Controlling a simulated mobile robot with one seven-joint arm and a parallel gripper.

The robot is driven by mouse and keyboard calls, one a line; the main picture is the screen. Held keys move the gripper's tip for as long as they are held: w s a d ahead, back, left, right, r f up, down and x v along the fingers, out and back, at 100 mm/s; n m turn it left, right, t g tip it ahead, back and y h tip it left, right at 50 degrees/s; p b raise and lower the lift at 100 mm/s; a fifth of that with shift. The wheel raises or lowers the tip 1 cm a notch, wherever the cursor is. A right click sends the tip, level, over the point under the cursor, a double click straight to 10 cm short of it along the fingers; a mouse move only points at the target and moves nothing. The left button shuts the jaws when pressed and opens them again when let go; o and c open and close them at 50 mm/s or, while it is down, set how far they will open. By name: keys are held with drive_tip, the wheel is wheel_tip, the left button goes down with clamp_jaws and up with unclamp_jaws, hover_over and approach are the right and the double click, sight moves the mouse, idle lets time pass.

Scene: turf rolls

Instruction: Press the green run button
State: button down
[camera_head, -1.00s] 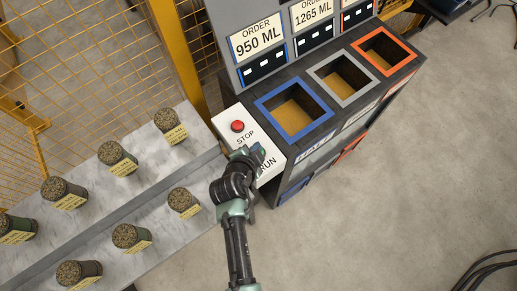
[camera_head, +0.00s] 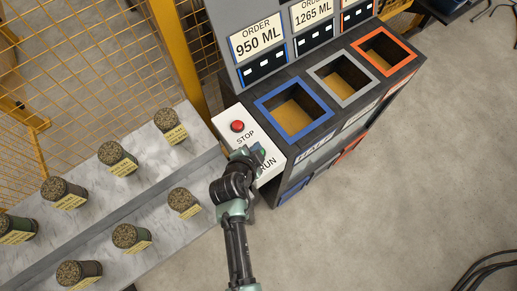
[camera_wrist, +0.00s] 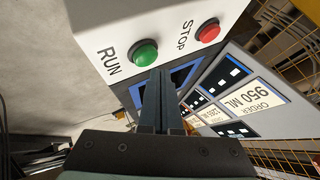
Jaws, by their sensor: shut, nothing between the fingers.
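The green run button (camera_wrist: 145,52) sits on a white panel (camera_wrist: 100,20) beside the word RUN, seen in the wrist view. My gripper (camera_wrist: 160,75) is shut and empty, its fingertips appearing just beside the lower edge of the green button. I cannot tell whether they touch it. In the head view, my gripper (camera_head: 256,152) is over the RUN end of the white panel (camera_head: 222,118), and the green button is hidden behind it. The red stop button (camera_head: 237,126) is on the same panel, and also shows in the wrist view (camera_wrist: 208,30).
Bins with blue (camera_head: 262,106), grey (camera_head: 318,74) and orange (camera_head: 360,46) rims stand right of the panel, under order signs (camera_head: 258,40). Several turf rolls (camera_head: 117,156) stand on a grey stepped bench (camera_head: 90,190) to the left. A yellow mesh fence (camera_head: 80,60) is behind.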

drive_tip(key=shift+f, duration=0.1)
drive_tip(key=shift+f+b, duration=0.4)
drive_tip(key=shift+b, duration=0.2)
drive_tip(key=shift+f+b, duration=0.45)
drive_tip(key=shift+b, duration=0.05)
idle(0.7)
drive_tip(key=shift+r, duration=0.1)
drive_tip(key=shift+r+p, duration=0.6)
drive_tip(key=shift+r, duration=0.2)
wheel_tip(320, 180, up, 5)
drive_tip(key=p, duration=0.4)
idle(1.0)
